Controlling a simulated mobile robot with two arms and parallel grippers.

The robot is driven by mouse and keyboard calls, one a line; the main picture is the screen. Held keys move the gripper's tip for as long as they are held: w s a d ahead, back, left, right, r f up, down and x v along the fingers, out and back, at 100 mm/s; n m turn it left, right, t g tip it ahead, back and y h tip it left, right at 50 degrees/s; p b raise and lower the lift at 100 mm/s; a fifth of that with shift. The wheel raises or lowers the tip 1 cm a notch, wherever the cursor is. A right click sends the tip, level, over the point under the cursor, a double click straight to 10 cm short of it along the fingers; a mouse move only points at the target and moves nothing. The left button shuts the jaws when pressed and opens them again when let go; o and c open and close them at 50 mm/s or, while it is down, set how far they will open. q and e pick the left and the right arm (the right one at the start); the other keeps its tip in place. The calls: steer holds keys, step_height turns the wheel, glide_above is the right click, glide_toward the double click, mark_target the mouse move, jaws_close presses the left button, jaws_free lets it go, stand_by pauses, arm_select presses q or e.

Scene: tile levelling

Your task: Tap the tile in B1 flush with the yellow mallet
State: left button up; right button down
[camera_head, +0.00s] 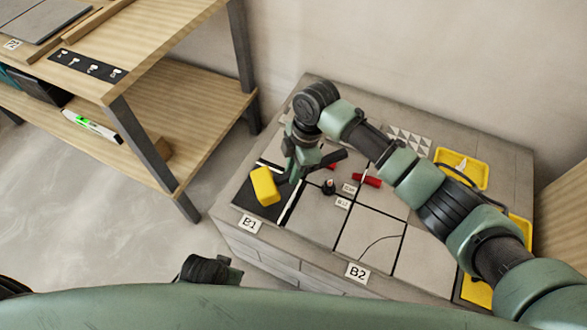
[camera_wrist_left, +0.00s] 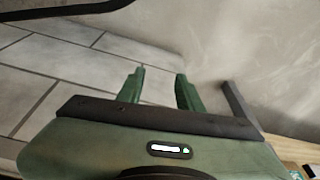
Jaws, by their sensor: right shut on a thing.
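The yellow mallet has a yellow block head (camera_head: 265,186) and a dark handle that runs up to the right. My right gripper (camera_head: 297,167) is shut on the mallet's handle, with the head to its left. The head shows over a dark patch (camera_head: 244,197) behind the B1 label (camera_head: 250,224) at the platform's left front. A white strip runs beside the patch. The head covers part of this area; I cannot tell whether it touches the surface or how high the B1 tile sits. My left gripper (camera_wrist_left: 160,80) is open and empty in the left wrist view.
Grey tiles lie right of the white strip, with a B2 label (camera_head: 357,271) at the front. Red pieces (camera_head: 367,180) and a small black knob (camera_head: 328,187) lie on the tiles. Yellow trays (camera_head: 461,163) stand at the right. A wooden shelf (camera_head: 180,120) stands left, across clear floor.

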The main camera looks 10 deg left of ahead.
arm_select(q)
steer(key=shift+r, duration=0.1)
